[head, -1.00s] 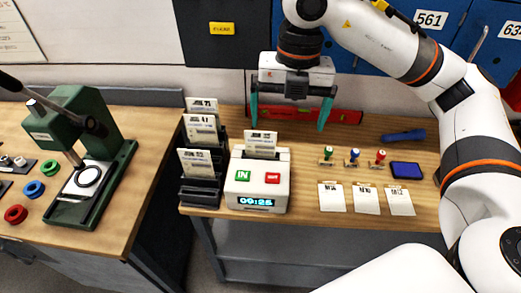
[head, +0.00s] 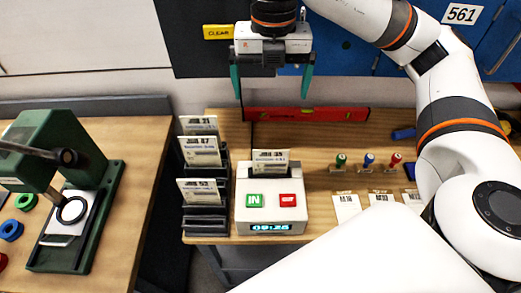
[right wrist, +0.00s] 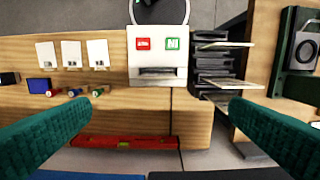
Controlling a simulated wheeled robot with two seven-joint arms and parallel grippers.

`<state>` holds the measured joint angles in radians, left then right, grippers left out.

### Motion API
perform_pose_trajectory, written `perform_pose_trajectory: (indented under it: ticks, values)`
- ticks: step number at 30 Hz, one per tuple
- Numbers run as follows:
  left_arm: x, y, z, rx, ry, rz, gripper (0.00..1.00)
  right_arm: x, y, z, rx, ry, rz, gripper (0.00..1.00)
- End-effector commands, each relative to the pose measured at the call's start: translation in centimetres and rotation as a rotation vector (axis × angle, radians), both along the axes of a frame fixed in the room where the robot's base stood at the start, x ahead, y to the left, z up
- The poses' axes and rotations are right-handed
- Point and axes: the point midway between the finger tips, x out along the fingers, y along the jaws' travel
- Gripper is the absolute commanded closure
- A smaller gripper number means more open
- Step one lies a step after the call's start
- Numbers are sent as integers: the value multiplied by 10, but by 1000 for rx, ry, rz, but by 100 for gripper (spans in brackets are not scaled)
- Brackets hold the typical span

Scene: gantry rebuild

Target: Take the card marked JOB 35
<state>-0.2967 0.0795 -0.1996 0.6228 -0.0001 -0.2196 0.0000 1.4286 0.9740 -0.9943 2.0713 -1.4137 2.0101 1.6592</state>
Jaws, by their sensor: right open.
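A white card (head: 270,162) stands upright in the top slot of the white time clock (head: 243,186); its small number looks like 35. In the right wrist view the clock (right wrist: 157,20) is seen from above, with its dark slot (right wrist: 157,72) facing my gripper. My right gripper (head: 272,95) is open and empty, above and behind the clock, roughly in line with the card. Its teal fingers spread at both sides of the right wrist view (right wrist: 160,106), apart from the card. My left gripper is not in view.
A black rack (head: 205,222) left of the clock holds cards that look like 21, 47 and 52. A red level (head: 330,114) lies behind. Stamps (head: 368,161) and white cards (head: 346,206) lie to the right. A green press (head: 100,205) stands on the left bench.

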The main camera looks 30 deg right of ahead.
Motion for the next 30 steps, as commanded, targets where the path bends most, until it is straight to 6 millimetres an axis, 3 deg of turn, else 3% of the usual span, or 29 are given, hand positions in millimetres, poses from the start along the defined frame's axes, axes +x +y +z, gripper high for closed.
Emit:
perform_pose_trajectory:
  ticks: [15,21,24,30]
  values:
    - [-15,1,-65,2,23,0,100,0,0,-64,0,0,0,0]
    - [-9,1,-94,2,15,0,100,0,0,-93,0,0,0,0]
    - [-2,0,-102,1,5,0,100,0,0,-102,0,0,0,0]
    - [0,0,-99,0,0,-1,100,-1,0,-122,-1,6,1,0]
